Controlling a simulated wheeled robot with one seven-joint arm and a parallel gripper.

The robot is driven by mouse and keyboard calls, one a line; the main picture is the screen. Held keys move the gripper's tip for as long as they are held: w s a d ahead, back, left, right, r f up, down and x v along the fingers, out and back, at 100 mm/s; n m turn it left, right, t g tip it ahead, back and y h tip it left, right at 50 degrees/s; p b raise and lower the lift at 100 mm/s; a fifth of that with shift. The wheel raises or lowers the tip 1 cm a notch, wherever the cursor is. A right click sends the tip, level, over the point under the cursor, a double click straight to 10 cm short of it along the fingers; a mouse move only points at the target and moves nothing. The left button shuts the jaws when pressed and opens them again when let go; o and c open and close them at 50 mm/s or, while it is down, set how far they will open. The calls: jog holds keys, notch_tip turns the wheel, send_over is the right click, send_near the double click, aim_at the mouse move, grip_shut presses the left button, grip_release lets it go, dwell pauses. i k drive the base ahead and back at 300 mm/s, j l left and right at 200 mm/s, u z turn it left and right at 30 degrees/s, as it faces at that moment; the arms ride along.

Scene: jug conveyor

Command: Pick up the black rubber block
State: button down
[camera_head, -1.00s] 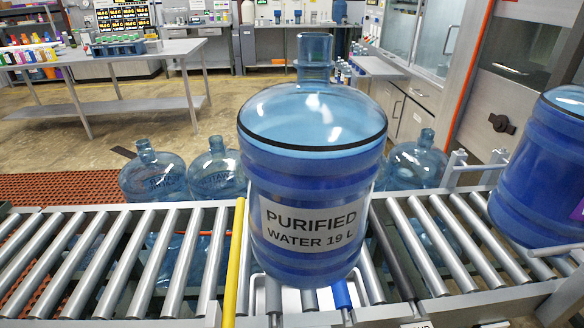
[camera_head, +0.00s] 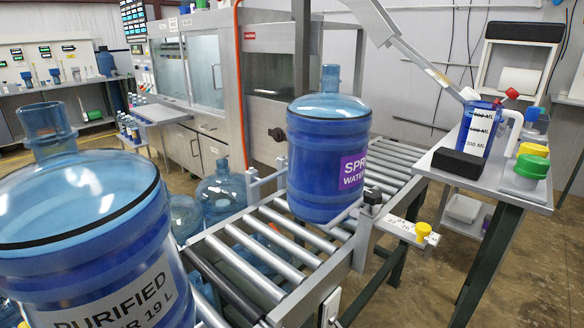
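The black rubber block (camera_head: 458,165) lies flat on the left front part of a small grey side table (camera_head: 500,188) at the right of the head view. It sits just in front of a blue measuring jug (camera_head: 478,128) with a white handle. Nothing covers the block from above. My gripper is not in this view, so its state and place are hidden.
A roller conveyor (camera_head: 268,243) runs beside the table. A large "PURIFIED WATER" jug (camera_head: 95,240) and a "SPRING" jug (camera_head: 328,150) stand on it. Green and yellow lids (camera_head: 533,160) lie right of the block.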

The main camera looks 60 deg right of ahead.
aim_at(471, 167)
jog(key=z, duration=0.4)
jog(key=i+l+z, duration=0.1)
jog(key=z, duration=0.7)
jog(key=i+l+z, duration=0.1)
jog(key=z, duration=0.7)
jog(key=u, duration=2.15)
jog(key=z, duration=2.15)
jog(key=u, duration=0.4)
